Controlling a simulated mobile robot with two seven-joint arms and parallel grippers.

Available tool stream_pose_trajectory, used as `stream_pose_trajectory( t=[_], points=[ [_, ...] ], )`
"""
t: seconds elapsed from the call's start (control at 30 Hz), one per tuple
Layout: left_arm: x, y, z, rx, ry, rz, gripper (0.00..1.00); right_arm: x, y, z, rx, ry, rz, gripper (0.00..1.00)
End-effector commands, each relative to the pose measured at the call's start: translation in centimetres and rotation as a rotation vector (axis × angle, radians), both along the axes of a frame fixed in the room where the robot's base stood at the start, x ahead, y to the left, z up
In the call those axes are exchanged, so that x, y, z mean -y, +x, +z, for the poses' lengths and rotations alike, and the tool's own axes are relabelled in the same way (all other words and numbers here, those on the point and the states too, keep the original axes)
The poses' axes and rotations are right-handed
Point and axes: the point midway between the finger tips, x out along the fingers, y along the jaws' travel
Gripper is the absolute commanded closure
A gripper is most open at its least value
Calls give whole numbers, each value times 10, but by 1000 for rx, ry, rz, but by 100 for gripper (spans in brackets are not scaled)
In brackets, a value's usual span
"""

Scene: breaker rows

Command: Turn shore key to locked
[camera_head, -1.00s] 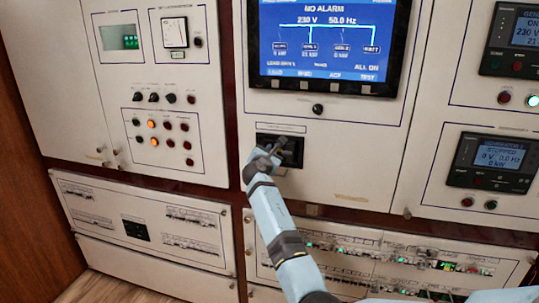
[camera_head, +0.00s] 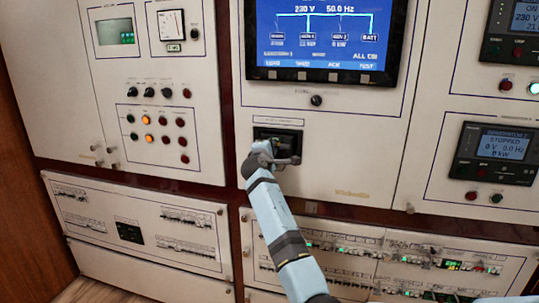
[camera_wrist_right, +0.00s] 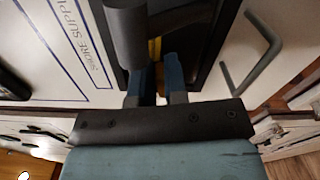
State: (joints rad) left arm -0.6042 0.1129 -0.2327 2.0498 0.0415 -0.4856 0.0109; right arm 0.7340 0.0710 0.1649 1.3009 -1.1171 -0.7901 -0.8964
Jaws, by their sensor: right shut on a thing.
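The shore key sits at a dark recessed panel (camera_head: 290,137) below the big display. My right gripper (camera_head: 268,158) is at the front of this recess and hides most of the key. In the right wrist view, my right gripper's two blue fingers (camera_wrist_right: 155,85) are close together, shut on the key, whose grip is mostly hidden between them. A dark rounded bar stands just beyond the fingers, with a yellow strip beside it. The words "SHORE SUPPLY" show on the white panel (camera_wrist_right: 75,40) at left. The key's exact angle cannot be told. My left gripper is not in view.
A large blue display (camera_head: 322,35) is above the recess, with a round knob (camera_head: 316,100) between them. Switches and lamps (camera_head: 155,125) are at left, and generator panels (camera_head: 493,150) at right. Breaker rows (camera_head: 420,262) run below. A grey bar handle (camera_wrist_right: 250,65) shows in the wrist view.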

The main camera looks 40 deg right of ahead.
Motion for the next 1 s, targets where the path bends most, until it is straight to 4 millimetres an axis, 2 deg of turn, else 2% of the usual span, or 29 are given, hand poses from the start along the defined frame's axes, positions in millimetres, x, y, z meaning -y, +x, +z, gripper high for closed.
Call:
stream_pose_trajectory(
  t=[0.07,0.4,0.97,1.0],
  points=[
    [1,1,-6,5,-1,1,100,0,0,-5,39,34,-1,100],
    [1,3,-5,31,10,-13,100,0,0,-5,151,130,-1,100],
    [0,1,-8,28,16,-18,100,0,0,-4,175,151,-1,100],
    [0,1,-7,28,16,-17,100,0,0,-4,175,151,-1,85]
  ],
)
